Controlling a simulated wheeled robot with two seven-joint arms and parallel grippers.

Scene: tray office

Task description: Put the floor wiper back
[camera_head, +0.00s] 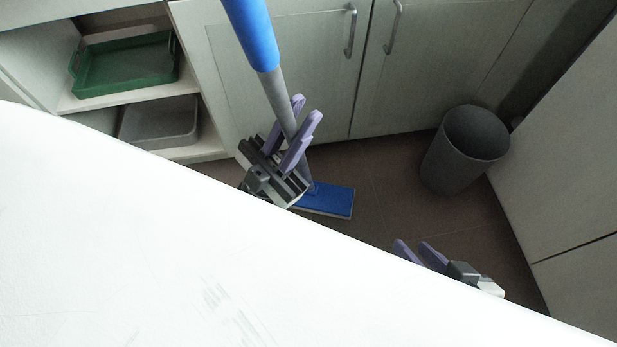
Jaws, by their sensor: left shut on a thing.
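The floor wiper has a blue grip (251,35) at the top, a grey pole and a flat blue head (328,200). Its pole is tilted, and the head is low, at the floor in front of the cabinets. I cannot tell whether the head touches the floor. My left gripper (300,120) is shut on the grey pole, below the blue grip, with a purple finger on each side. My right gripper (418,252) is lower right, apart from the wiper. Its two purple fingers show with a gap between them and nothing in it. The white surface hides part of it.
A large white surface (120,240) fills the lower left. Pale cabinets (290,60) with metal handles stand behind. A dark grey bin (455,160) stands on the floor at right. Open shelves at left hold a green tray (125,75) and a grey tray (160,122).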

